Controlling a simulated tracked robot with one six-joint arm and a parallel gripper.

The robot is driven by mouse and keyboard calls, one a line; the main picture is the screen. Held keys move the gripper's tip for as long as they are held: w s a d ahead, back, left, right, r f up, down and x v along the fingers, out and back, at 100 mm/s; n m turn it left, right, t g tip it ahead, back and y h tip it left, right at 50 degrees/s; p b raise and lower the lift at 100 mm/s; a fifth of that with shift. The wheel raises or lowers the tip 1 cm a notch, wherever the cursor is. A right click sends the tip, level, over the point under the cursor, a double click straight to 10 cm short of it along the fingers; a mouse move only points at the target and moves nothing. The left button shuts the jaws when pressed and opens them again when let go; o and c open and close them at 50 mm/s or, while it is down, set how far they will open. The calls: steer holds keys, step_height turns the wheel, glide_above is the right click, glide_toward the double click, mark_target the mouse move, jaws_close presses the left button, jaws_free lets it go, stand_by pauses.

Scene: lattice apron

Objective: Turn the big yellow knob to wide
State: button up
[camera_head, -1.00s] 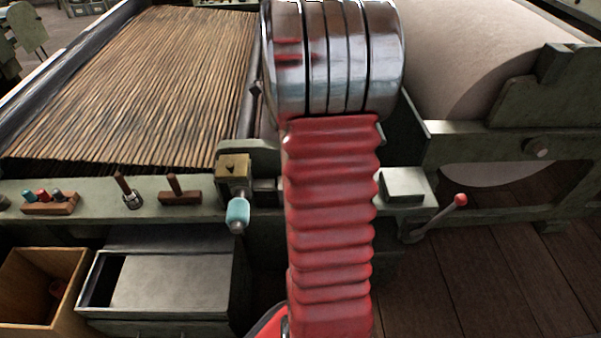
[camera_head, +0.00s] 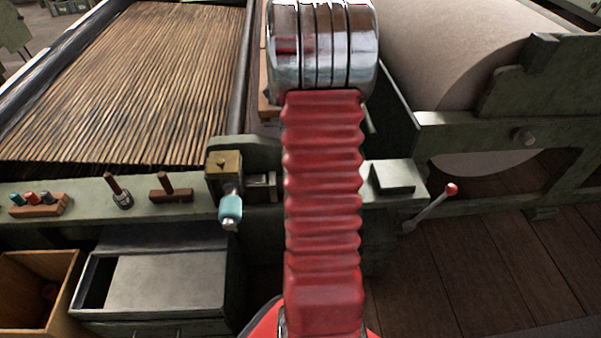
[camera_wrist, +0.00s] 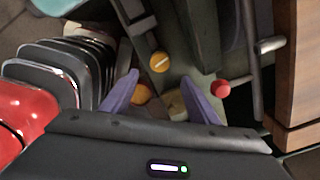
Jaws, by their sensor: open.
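In the wrist view a round yellow knob (camera_wrist: 159,62) with a pale line across its face sits on a grey-green surface, just beyond my fingertips. A second orange-yellow round piece (camera_wrist: 141,94) shows nearer, beside the left finger and partly hidden by it. I cannot tell for sure which is the bigger. My gripper (camera_wrist: 160,77) is open, its two purple fingers spread and apart from the farther knob, with nothing held. In the head view my red arm hides the knobs and the gripper. I cannot read any setting marks.
A red ball-ended lever (camera_wrist: 220,88) is right of the fingers; it also shows in the head view (camera_head: 452,189). A teal handle (camera_head: 230,208) hangs left of my arm. Wooden pegs (camera_head: 170,187) stand on the ledge.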

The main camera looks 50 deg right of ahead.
step_height(320, 180, down, 11)
steer(key=shift+f, duration=0.15)
stand_by(0.4)
steer(key=shift+c, duration=0.3)
steer(key=c, duration=0.9)
steer(key=shift+d, duration=0.25)
steer(key=shift+c, duration=0.4)
steer(key=shift+a, duration=0.1)
